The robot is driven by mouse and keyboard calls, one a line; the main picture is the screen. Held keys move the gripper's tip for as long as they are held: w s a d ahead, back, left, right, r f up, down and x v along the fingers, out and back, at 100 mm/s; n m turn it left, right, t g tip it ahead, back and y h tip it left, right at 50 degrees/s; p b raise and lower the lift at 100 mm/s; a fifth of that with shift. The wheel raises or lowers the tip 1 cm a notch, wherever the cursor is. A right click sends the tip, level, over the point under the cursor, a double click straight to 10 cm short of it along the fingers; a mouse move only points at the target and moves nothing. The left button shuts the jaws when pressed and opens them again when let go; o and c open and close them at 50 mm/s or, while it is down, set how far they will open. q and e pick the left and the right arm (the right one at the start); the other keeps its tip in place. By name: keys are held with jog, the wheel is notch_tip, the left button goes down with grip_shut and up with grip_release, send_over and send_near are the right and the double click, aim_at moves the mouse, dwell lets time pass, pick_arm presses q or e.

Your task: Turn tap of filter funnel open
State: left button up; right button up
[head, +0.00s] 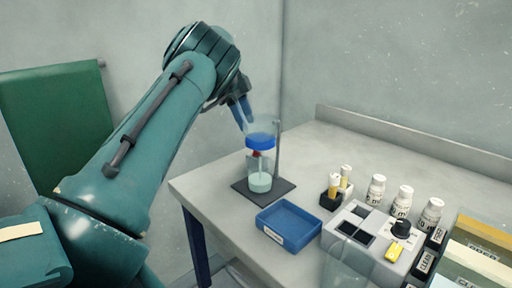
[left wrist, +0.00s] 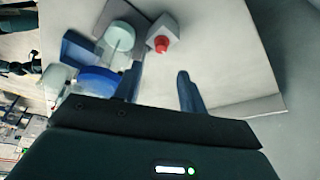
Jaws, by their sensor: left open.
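The filter funnel (head: 261,141), clear with a blue band, stands upright on a rod stand above a beaker of pale green liquid (head: 260,182). Its small red tap (head: 256,154) shows just under the blue band; its turn position is too small to tell. My left gripper (head: 245,114) is open and empty, pointing down, above and beside the funnel's top. In the left wrist view my left gripper (left wrist: 158,82) has its fingers apart, with a blue round part (left wrist: 100,80) beside one finger. A red knob on a grey block (left wrist: 161,44) lies beyond the fingertips. My right gripper is out of view.
A dark stand base (head: 284,188) carries the beaker, with the rod (head: 278,150) behind. A blue tray (head: 288,228) sits in front. Several white bottles (head: 402,200) and a grey block with dark wells (head: 372,238) stand to the right. The table behind the stand is clear.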

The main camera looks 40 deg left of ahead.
aim_at(258, 148)
pick_arm(q)
jog(key=x, duration=0.6)
jog(key=shift+f+b, duration=0.35)
jog(key=shift+w+d+f, duration=0.1)
jog(key=shift+d+f, duration=0.15)
jog(key=shift+f, duration=0.45)
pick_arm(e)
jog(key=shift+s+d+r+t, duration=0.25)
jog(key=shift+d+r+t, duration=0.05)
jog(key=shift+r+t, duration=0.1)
